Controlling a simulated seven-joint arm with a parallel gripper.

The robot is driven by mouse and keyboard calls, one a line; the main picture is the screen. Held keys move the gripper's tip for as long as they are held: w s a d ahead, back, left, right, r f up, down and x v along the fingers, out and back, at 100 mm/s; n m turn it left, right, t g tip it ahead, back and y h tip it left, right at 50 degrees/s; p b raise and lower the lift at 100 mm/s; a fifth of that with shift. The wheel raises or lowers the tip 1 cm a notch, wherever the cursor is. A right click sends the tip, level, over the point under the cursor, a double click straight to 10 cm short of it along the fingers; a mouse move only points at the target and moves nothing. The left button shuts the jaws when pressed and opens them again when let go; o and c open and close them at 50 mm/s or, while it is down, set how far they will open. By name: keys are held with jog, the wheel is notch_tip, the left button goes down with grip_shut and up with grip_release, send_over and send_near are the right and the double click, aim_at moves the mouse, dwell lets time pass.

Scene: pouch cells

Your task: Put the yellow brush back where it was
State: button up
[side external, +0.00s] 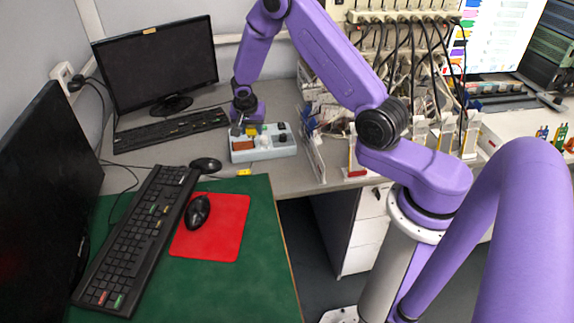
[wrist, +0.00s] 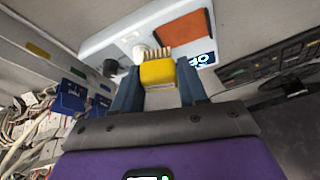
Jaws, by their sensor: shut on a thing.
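My gripper (side external: 242,126) is shut on the yellow brush. In the wrist view, the yellow brush (wrist: 158,74) sits between the two blue-grey fingers, and its pale bristles point away from my gripper. A light grey box (side external: 263,155) stands on the grey desk under my gripper; it also shows in the wrist view (wrist: 100,43). In the side view, the brush (side external: 251,130) is a small yellow patch over the box's back left part. I cannot tell whether the brush touches the box.
The box carries a brown-orange pad (wrist: 185,35), a white knob (wrist: 140,53), a dark knob (wrist: 110,67) and a small display (wrist: 203,60). A keyboard (side external: 170,130) and monitor (side external: 155,65) are left of it. Cables and racks fill the right.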

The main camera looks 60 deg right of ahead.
jog(key=s+d+f+m+g, duration=0.1)
jog(key=s+d+m+g, duration=0.15)
jog(key=s+m, duration=0.35)
jog(key=m+g, duration=0.3)
jog(key=m, duration=0.6)
send_over(300, 169)
jog(key=w+a, duration=0.1)
jog(key=shift+y, duration=0.3)
notch_tip(300, 169, down, 5)
jog(key=shift+r, duration=0.1)
jog(key=shift+w+f, duration=0.1)
jog(key=shift+f, duration=1.85)
jog(key=shift+f, duration=0.1)
jog(key=o, duration=0.9)
jog(key=shift+o, duration=0.2)
